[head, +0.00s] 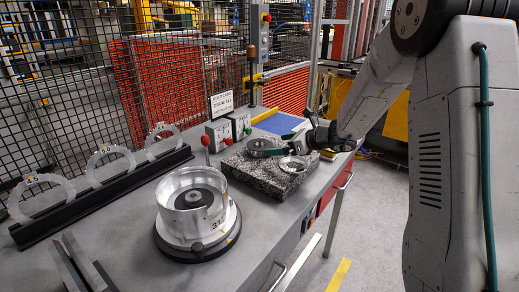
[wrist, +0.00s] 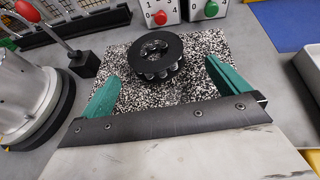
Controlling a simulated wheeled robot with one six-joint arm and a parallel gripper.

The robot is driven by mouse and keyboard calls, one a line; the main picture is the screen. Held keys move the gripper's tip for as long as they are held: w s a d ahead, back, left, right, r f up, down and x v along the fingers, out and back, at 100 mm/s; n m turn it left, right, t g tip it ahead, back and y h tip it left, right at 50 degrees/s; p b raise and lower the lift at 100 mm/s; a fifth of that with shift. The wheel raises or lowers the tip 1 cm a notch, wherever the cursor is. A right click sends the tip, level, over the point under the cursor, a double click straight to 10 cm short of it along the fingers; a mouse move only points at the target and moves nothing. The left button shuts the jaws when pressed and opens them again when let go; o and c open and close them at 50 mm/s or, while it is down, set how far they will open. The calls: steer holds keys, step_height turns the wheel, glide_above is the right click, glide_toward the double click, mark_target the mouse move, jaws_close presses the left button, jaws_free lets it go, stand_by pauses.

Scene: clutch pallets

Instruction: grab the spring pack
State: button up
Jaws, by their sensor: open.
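The spring pack (wrist: 155,57), a black ring plate with several small coils around its opening, lies flat on a speckled granite block (wrist: 200,45). In the head view the spring pack (head: 260,145) is on the far left part of the block (head: 260,178), partly covered by a finger. My gripper (wrist: 165,88) is open and empty, its green fingers apart on either side of the space just in front of the pack. In the head view my gripper (head: 278,146) reaches in from the right, low over the block.
Dial boxes (head: 230,128) stand behind the block. Bare grey bench (head: 262,222) lies in front.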

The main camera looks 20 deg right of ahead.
steer(key=x, duration=0.7)
steer(key=shift+s+a+r, duration=0.15)
steer(key=shift+s+a, duration=0.15)
steer(key=shift+a, duration=0.05)
steer(key=c, duration=1)
steer(key=shift+o, duration=0.2)
